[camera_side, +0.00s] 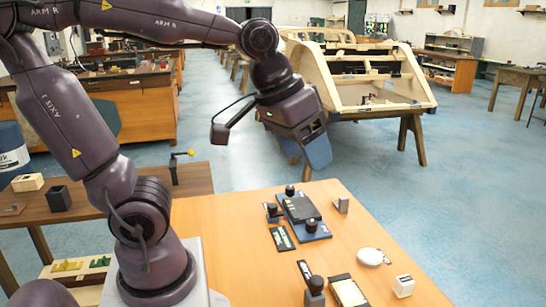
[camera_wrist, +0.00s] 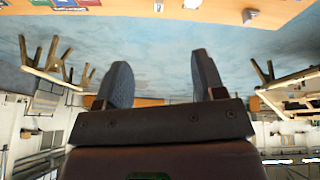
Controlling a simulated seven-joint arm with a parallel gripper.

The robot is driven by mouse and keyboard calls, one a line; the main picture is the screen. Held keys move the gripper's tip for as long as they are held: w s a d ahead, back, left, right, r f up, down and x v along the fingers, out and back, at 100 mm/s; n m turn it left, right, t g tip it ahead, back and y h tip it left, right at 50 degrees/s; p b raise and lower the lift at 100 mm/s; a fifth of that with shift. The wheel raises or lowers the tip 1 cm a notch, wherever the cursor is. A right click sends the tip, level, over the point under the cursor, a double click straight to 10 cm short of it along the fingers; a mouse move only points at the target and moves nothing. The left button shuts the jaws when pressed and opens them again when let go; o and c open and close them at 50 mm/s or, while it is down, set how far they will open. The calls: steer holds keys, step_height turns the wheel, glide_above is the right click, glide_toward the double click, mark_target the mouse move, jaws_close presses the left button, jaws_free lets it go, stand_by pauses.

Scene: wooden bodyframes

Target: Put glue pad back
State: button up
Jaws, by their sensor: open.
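My gripper (camera_side: 318,152) is raised in the air beyond the far edge of the wooden table, above the blue floor. In the wrist view its two fingers (camera_wrist: 162,72) stand apart with nothing between them. I cannot tell for certain which thing is the glue pad. A flat pale-yellow pad with a dark edge (camera_side: 349,292) lies at the table's front. A blue tray (camera_side: 318,233) with a black block (camera_side: 303,209) and black knobs lies further back. A flat dark card (camera_side: 282,238) lies beside the tray.
A black-knobbed tool (camera_side: 315,291), a white disc (camera_side: 370,257) and a white cube (camera_side: 403,286) lie near the front. A small grey bracket (camera_side: 341,205) stands right of the tray. A wooden bodyframe (camera_side: 350,75) stands behind.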

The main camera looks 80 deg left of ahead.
steer(key=s+m, duration=0.1)
steer(key=s, duration=0.1)
steer(key=s+f+m, duration=0.1)
steer(key=s, duration=0.1)
steer(key=shift+s+f+m+t, duration=0.1)
steer(key=shift+s+m+t, duration=0.3)
